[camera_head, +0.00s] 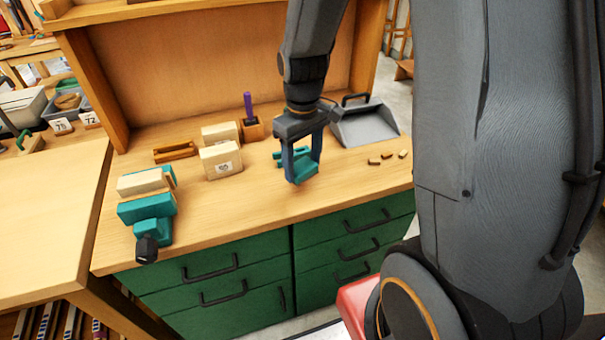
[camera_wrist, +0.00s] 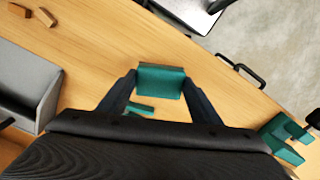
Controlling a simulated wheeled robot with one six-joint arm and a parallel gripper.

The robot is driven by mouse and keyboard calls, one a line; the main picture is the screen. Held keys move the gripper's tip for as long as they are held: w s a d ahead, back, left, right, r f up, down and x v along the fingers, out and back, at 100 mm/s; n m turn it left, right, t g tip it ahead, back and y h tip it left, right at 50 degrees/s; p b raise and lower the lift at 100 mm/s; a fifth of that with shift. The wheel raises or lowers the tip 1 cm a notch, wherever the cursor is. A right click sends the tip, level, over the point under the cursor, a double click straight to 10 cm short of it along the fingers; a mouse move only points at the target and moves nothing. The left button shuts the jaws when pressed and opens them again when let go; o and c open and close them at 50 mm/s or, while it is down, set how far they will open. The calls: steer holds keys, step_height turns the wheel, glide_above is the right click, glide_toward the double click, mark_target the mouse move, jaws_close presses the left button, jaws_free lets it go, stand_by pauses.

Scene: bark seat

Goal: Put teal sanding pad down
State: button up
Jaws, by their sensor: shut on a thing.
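The teal sanding pad (camera_head: 302,171) is between the fingers of my gripper (camera_head: 304,178), over the right half of the wooden bench top (camera_head: 240,198). In the wrist view the pad (camera_wrist: 160,82) spans the gap between the two fingertips (camera_wrist: 160,88), which are shut on it. I cannot tell whether its underside touches the bench. Another small teal piece (camera_wrist: 140,109) shows just behind the pad in the wrist view, partly hidden by my gripper. My fingers hide part of the pad in the head view.
A grey dustpan (camera_head: 366,126) and several small wood bits (camera_head: 388,156) lie to the right. Pale wood blocks (camera_head: 221,160), a brown tray (camera_head: 175,152) and a purple-handled tool (camera_head: 248,106) stand left. A teal vise (camera_head: 147,209) sits at the left edge. Bench front is clear.

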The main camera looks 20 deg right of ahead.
mark_target(302, 177)
steer(key=shift+f+p, duration=0.4)
steer(key=shift+f, duration=1.8)
steer(key=shift+f, duration=0.15)
steer(key=o, duration=1.2)
step_height(302, 177, up, 11)
steer(key=shift+b, duration=1.15)
steer(key=shift+s+r, duration=0.1)
steer(key=shift+r, duration=0.45)
steer(key=s+f+m, duration=0.1)
steer(key=s, duration=0.2)
steer(key=s+f+m+t, duration=0.1)
steer(key=s+m, duration=0.1)
steer(key=s, duration=0.1)
steer(key=s+f+m, duration=0.1)
steer(key=s, duration=0.2)
steer(key=shift+f, duration=0.4)
